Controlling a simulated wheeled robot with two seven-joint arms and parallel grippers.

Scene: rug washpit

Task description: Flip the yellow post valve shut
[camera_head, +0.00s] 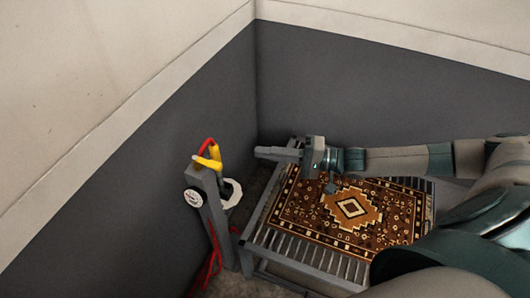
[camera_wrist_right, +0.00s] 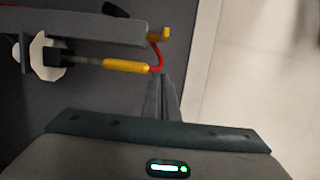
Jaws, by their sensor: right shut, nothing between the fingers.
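The yellow valve lever (camera_head: 207,162) sits at the top of a grey post (camera_head: 214,215), beside a red hose (camera_head: 207,146). In the right wrist view the yellow lever (camera_wrist_right: 127,66) lies along the post's side, with the red hose (camera_wrist_right: 156,50) curving past its end. My right gripper (camera_head: 258,152) is shut and empty, to the right of the lever and apart from it, pointing left towards the post. Its fingers also show in the right wrist view (camera_wrist_right: 162,78), close to the lever's end in the picture. My left gripper is not in view.
A patterned rug (camera_head: 350,208) lies on a slatted metal rack (camera_head: 300,250) under my right arm. Grey walls meet in a corner behind.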

